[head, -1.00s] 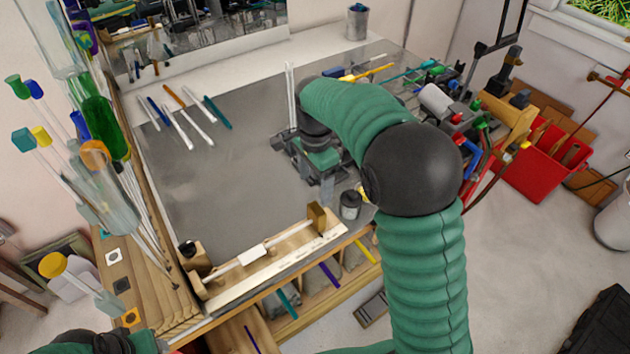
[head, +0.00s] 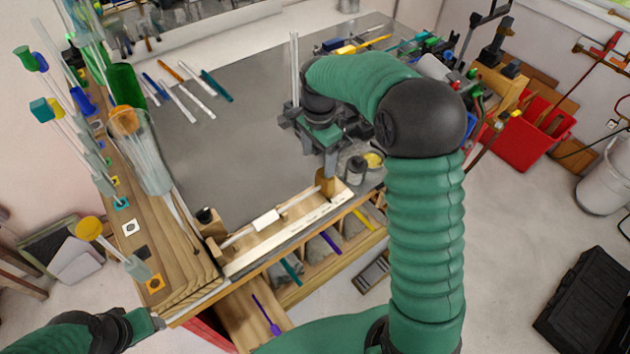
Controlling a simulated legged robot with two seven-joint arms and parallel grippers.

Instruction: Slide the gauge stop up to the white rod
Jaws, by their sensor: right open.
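The gauge is a long wooden bed (head: 290,235) with a pale scale strip at the table's front edge.
A block with a black knob (head: 207,217) is at the gauge's left end. A dark jar (head: 355,170) and a yellow-topped dish (head: 373,161) stand close right of my right gripper. Tall glass rods and tubes (head: 125,85) crowd the left. The grey tabletop (head: 225,140) is mostly clear.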

